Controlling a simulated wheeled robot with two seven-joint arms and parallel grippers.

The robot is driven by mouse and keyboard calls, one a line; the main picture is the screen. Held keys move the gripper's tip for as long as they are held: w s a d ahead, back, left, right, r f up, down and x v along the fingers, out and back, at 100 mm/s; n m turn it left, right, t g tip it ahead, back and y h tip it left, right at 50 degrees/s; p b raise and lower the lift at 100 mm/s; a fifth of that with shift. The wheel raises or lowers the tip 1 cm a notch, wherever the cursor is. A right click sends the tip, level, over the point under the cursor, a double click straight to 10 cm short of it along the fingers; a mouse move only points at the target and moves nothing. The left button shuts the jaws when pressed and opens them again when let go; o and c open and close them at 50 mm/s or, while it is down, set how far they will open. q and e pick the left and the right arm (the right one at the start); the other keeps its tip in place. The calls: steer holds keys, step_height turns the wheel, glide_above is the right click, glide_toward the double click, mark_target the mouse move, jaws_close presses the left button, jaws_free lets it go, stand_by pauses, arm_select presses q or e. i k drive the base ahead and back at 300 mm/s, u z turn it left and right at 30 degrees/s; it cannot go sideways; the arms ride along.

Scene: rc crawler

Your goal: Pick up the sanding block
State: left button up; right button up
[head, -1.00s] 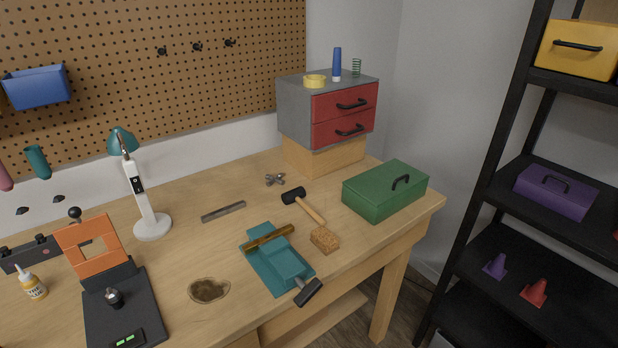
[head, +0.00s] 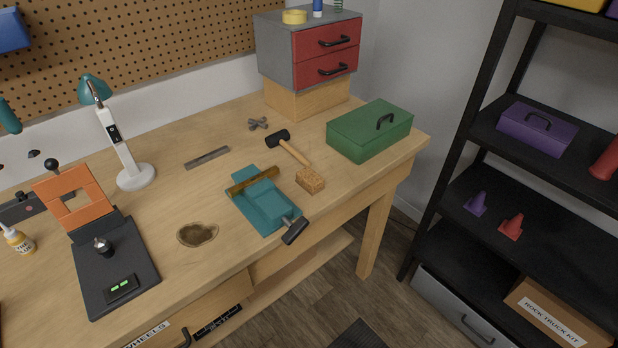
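The sanding block is most likely the small brown, cork-like block (head: 310,180) on the workbench (head: 215,265). It lies near the front edge, right of a teal tray-like piece (head: 268,207) and just in front of the wooden handle of a mallet (head: 289,146). Its top looks speckled, and nothing covers it. Neither of my grippers shows in the head view.
A green toolbox (head: 370,131) stands behind and right of the block. A black shelf (head: 520,160) stands right.

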mark_target(312, 183)
steer(key=z, duration=0.3)
steer(key=k, duration=0.35)
steer(key=u, duration=1.2)
steer(key=i, duration=0.8)
steer(key=z, duration=0.45)
